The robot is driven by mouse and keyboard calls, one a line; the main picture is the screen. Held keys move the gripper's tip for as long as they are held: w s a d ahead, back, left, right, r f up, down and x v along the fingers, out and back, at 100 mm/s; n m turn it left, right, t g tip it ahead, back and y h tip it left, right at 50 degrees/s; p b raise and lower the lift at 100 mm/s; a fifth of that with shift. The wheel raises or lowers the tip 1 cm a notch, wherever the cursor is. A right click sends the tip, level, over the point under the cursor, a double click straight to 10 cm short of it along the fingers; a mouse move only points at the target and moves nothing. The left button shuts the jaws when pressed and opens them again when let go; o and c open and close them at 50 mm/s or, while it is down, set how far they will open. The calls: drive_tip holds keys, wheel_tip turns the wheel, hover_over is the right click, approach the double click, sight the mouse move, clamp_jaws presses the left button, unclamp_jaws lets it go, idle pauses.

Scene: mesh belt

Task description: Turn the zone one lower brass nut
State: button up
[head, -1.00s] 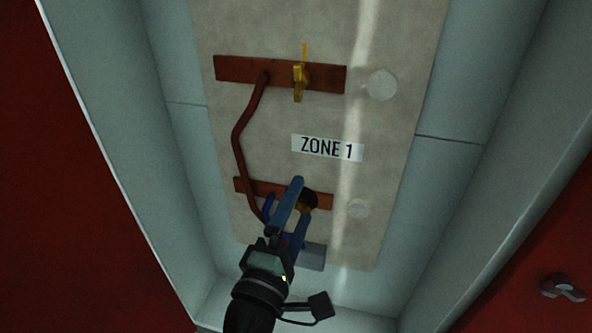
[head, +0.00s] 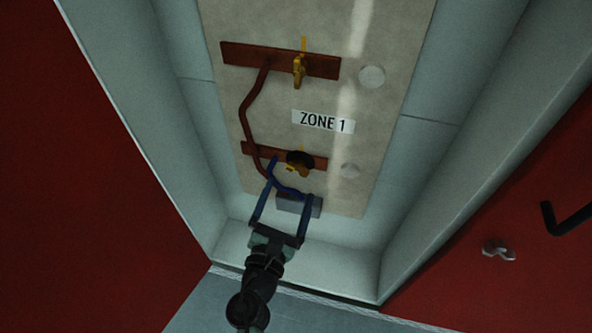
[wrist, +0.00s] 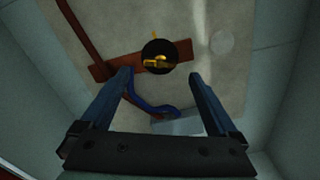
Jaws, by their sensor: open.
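The lower brass nut (head: 297,168) sits with a dark round piece on the lower red-brown bar, below the ZONE 1 label (head: 323,122). In the wrist view the brass nut (wrist: 158,64) lies roughly crosswise in front of a black disc. My gripper (head: 289,195) is open and empty, its two blue fingers spread below the nut. In the wrist view my gripper (wrist: 163,85) has the nut ahead, between the lines of its fingers and apart from them. An upper brass nut (head: 299,70) stands upright on the upper bar (head: 235,54).
A red-brown pipe (head: 245,110) joins the bars on the left. A blue cable (head: 285,187) loops close to my fingers, above a grey block (head: 312,205). Pale cabinet walls (head: 425,150) flank the panel. A red door (head: 530,240) with a latch (head: 498,250) is at right.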

sight(296, 173)
drive_tip(key=x, duration=0.6)
drive_tip(key=c, duration=1.4)
